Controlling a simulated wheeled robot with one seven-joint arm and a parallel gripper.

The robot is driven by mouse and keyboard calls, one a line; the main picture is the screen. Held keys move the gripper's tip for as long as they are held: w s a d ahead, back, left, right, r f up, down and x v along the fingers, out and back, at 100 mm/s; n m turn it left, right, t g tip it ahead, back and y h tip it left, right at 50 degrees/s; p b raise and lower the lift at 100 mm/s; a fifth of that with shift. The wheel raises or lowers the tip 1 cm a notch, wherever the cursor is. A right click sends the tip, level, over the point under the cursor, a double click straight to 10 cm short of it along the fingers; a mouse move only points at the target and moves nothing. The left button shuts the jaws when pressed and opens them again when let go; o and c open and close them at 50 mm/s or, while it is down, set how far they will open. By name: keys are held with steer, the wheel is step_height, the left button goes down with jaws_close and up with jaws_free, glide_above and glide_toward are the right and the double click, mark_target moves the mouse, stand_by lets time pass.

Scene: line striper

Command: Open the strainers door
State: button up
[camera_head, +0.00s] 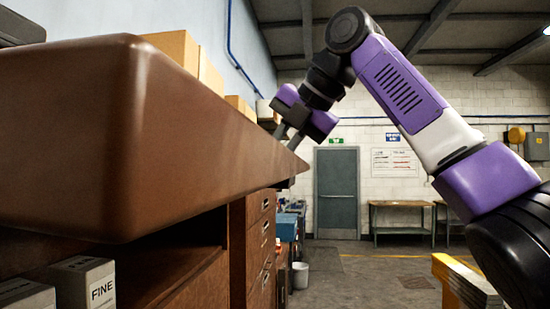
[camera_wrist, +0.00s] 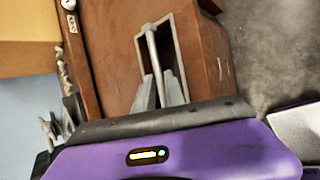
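My gripper (camera_head: 288,140) reaches down past the far end of the brown bench top, its tips partly hidden behind the edge in the head view. In the wrist view, the two grey fingers of my gripper (camera_wrist: 160,92) stand close on either side of a thin grey bar (camera_wrist: 152,52). The bar runs across a grey rectangular frame (camera_wrist: 180,58) on a brown wooden front. Whether the fingers touch the bar, I cannot tell. No label naming the strainers door is readable. Boxes (camera_head: 100,285), one marked FINE, stand in an open space below the bench top.
The brown bench top (camera_head: 190,130) fills the left of the head view. Brown drawers (camera_head: 262,235) with handles stand below its far end. A white bucket (camera_head: 300,276) stands on the floor beyond. A yellow object (camera_head: 462,280) is at lower right. Open floor lies between.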

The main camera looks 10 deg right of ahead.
steer(key=shift+b+v, duration=0.45)
steer(key=shift+v, duration=3.45)
